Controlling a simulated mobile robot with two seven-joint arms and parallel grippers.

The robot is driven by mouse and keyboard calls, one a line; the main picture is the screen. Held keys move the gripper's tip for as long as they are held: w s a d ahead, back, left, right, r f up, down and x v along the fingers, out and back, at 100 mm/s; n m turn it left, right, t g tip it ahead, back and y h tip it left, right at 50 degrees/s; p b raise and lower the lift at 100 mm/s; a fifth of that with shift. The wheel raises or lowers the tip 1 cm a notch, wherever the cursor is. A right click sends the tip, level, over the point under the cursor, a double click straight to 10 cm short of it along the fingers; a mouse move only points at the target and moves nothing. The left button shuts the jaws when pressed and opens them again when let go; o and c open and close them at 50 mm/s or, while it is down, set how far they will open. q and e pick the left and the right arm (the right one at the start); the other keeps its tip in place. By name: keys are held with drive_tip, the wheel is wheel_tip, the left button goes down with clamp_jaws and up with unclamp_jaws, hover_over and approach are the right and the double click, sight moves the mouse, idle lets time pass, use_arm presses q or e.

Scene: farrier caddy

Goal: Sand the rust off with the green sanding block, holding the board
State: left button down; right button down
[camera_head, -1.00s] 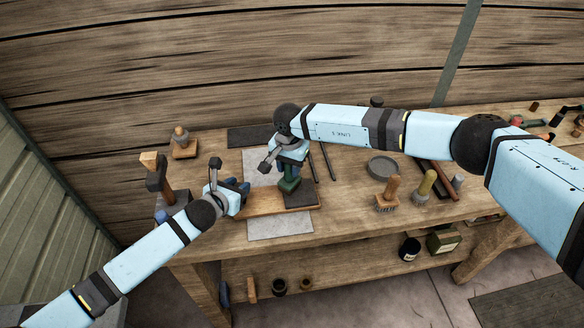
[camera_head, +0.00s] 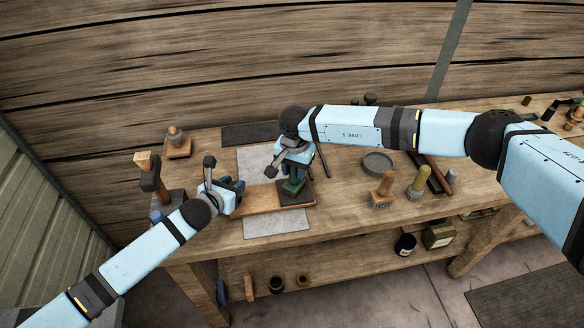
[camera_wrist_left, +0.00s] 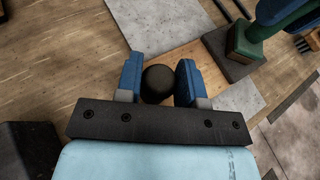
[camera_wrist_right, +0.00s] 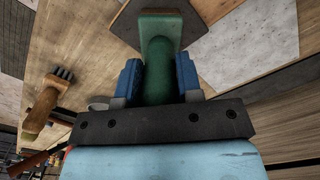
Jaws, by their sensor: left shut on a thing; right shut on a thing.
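The wooden board (camera_head: 255,202) lies on the bench, with a dark square plate (camera_head: 301,197) at its right end. My left gripper (camera_head: 236,190) is at the board's left end, shut on a round dark knob (camera_wrist_left: 158,84) between its blue fingers. My right gripper (camera_head: 295,167) is shut on the handle of the green sanding block (camera_head: 293,186). The block is upright over the plate and appears to rest on it. In the right wrist view the green handle (camera_wrist_right: 158,78) sits between the blue fingers. The plate is partly hidden, so any rust is hard to make out.
A grey sheet (camera_head: 277,223) lies under the board. A hammer (camera_head: 150,175) on a dark block stands at left. A round dish (camera_head: 377,163) and two brushes (camera_head: 382,190) (camera_head: 419,184) are at right. Bench room is clear between the board and brushes.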

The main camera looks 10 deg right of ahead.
drive_tip(key=shift+s+d+f, duration=0.1)
drive_tip(key=shift+f, duration=0.15)
drive_tip(key=shift+s+d, duration=1.3)
drive_tip(key=shift+w+a+r, duration=0.1)
drive_tip(key=shift+w+a+r, duration=0.2)
drive_tip(key=shift+w+a, duration=1.05)
drive_tip(key=shift+w, duration=0.05)
drive_tip(key=shift+w+a+f, duration=0.1)
drive_tip(key=shift+w+a, duration=1.15)
use_arm(q)
drive_tip(key=shift+f, duration=0.1)
use_arm(e)
drive_tip(key=shift+r, duration=0.85)
